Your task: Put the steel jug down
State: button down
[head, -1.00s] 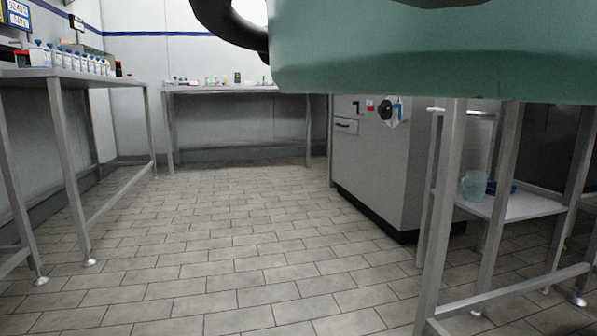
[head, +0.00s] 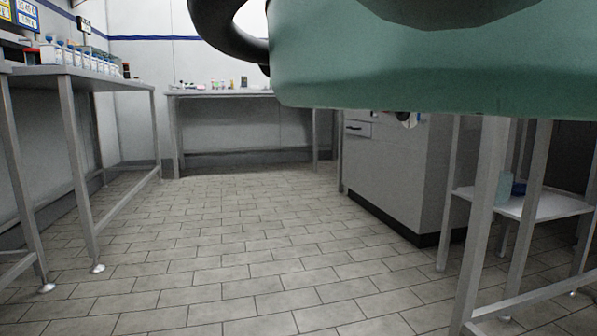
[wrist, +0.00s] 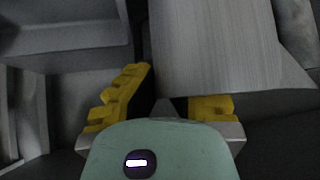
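In the wrist view, a large grey, finely streaked surface (wrist: 215,45) with a flared lower right corner looks like the steel jug. Only part of it fits in the frame. My gripper (wrist: 168,85) has yellow fingers. The left finger's tip is at the left edge of this surface. Most of the right finger is hidden behind it, so the jug appears held between them. The exact contact is not visible. In the head view neither the jug nor my gripper shows; my green arm link fills the top right.
A bench with several bottles (head: 85,58) stands at left, and a table (head: 225,93) with small items is at the back. A grey cabinet (head: 395,175) and a metal-legged bench with a lower shelf (head: 535,207) stand at right. The tiled floor (head: 220,240) between is clear.

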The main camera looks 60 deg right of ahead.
jog(key=shift+s+f, duration=0.25)
jog(key=shift+s, duration=0.55)
jog(key=c, duration=1.3)
grip_release()
jog(key=shift+w+r, duration=0.25)
jog(key=shift+w, duration=0.35)
jog(key=shift+o, duration=0.7)
jog(key=shift+s+f, duration=0.15)
jog(key=shift+s, duration=0.1)
jog(key=shift+w+d+r+p, duration=0.1)
jog(key=shift+d+r+p, duration=0.3)
jog(key=shift+r, duration=0.25)
jog(key=shift+p+v, duration=1.45)
jog(key=shift+v, duration=1.65)
jog(key=shift+d+f, duration=0.1)
